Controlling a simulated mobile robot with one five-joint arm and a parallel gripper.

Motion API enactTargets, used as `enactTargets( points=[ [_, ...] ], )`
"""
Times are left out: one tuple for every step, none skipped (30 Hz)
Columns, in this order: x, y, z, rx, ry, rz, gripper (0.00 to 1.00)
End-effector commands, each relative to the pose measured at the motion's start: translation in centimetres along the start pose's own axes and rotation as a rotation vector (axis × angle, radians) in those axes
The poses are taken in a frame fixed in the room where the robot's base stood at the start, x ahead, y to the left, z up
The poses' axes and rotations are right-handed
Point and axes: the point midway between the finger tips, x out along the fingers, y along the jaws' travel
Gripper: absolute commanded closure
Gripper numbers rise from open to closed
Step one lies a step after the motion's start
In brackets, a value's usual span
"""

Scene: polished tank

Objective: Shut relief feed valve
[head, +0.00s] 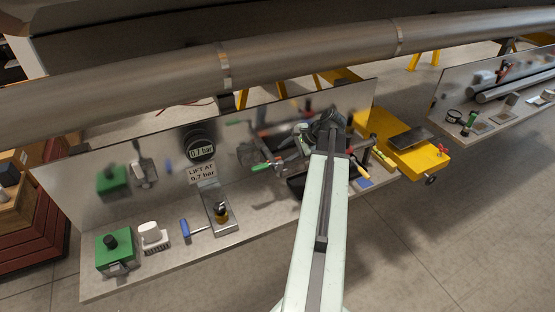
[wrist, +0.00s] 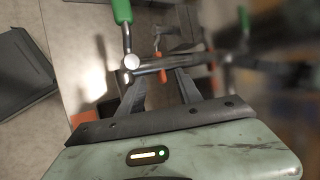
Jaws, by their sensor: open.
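A metal pipe fitting (wrist: 160,64) with valve handles fills the upper middle of the wrist view. One lever has a green handle (wrist: 122,10) that points up in that view, above a round metal end. An orange handle (wrist: 163,75) hangs below the pipe. In the head view the green handle (head: 261,167) lies left of my arm. No label shows which handle belongs to the relief feed valve. My gripper (wrist: 158,82) is open, its two dark fingers reaching toward the pipe; I cannot tell whether they touch it. My arm hides part of the fitting in the head view.
The polished back panel (head: 70,180) mirrors the bench items. A green box (head: 115,252) and blue-handled tool (head: 185,229) stand left. A large pipe (head: 300,75) crosses above.

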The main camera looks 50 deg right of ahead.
Motion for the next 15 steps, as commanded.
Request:
enactTargets(
  points=[
    [1.3, 0.4, -0.3, 0.000, 0.000, 0.000, 0.59],
    [1.8, 0.4, -0.4, 0.000, 0.000, 0.000, 0.59],
    [2.5, 0.5, -0.5, 0.000, 0.000, 0.000, 0.59],
    [3.1, 0.5, -0.5, 0.000, 0.001, 0.000, 0.59],
    [3.7, 0.6, -0.6, 0.001, 0.001, 0.000, 0.59],
    [4.5, 0.6, -0.6, 0.002, 0.002, -0.001, 0.59],
    [5.1, 0.5, -0.7, 0.002, 0.002, -0.001, 0.59],
    [5.5, 0.5, -0.7, 0.002, 0.003, -0.001, 0.59],
    [6.0, 0.5, -0.6, 0.002, 0.003, -0.001, 0.59],
    [6.3, 0.4, -0.6, 0.003, 0.003, -0.001, 0.59],
    [6.4, 0.4, -0.6, 0.003, 0.003, -0.001, 0.59],
    [6.5, 0.3, -0.6, 0.004, 0.004, -0.001, 0.59],
    [6.5, 0.3, -0.5, 0.004, 0.004, -0.001, 0.59],
    [6.5, 0.2, -0.5, 0.004, 0.004, -0.001, 0.59],
    [6.4, 0.2, -0.5, 0.005, 0.004, -0.001, 0.59]
  ],
)
